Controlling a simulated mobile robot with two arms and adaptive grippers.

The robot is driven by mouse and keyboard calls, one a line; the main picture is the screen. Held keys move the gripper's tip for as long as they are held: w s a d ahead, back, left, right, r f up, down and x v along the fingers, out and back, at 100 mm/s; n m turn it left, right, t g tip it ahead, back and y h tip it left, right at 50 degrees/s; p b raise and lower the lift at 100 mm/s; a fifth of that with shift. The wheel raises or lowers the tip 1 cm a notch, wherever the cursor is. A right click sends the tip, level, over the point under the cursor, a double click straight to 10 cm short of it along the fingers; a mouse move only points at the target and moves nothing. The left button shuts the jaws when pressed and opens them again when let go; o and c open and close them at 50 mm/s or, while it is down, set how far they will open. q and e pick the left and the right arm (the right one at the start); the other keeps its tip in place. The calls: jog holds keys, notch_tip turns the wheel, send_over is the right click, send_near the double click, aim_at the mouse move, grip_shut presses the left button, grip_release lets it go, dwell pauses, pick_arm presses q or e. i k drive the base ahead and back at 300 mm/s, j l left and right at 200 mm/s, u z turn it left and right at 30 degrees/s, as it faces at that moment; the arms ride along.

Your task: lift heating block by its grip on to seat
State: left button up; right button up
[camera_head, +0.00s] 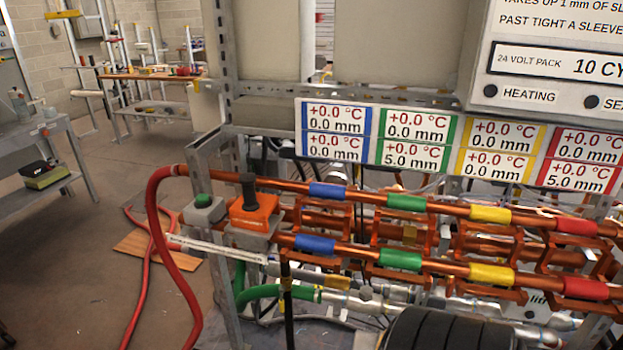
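An orange block with a black upright grip (253,213) rests on a grey support at the left end of the copper pipes; it looks like the heating block. Several orange open frames (391,235) sit around and between the two pipe runs. I cannot tell which part is the seat. The upper copper pipe (360,196) and lower copper pipe (345,249) carry blue, green, yellow and red bands. Neither of my grippers shows in this view.
A grey box with a green button (204,209) stands left of the orange block. A red hose (154,215) loops to the floor. Readout panels (415,140) hang above the pipes. A dark ribbed object (450,330) fills the bottom edge. Open floor (90,270) lies left.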

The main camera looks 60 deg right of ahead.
aim_at(251, 212)
jog(key=j+z, duration=0.1)
jog(key=z, duration=1.35)
jog(key=k+l, duration=0.05)
jog(key=l, duration=0.05)
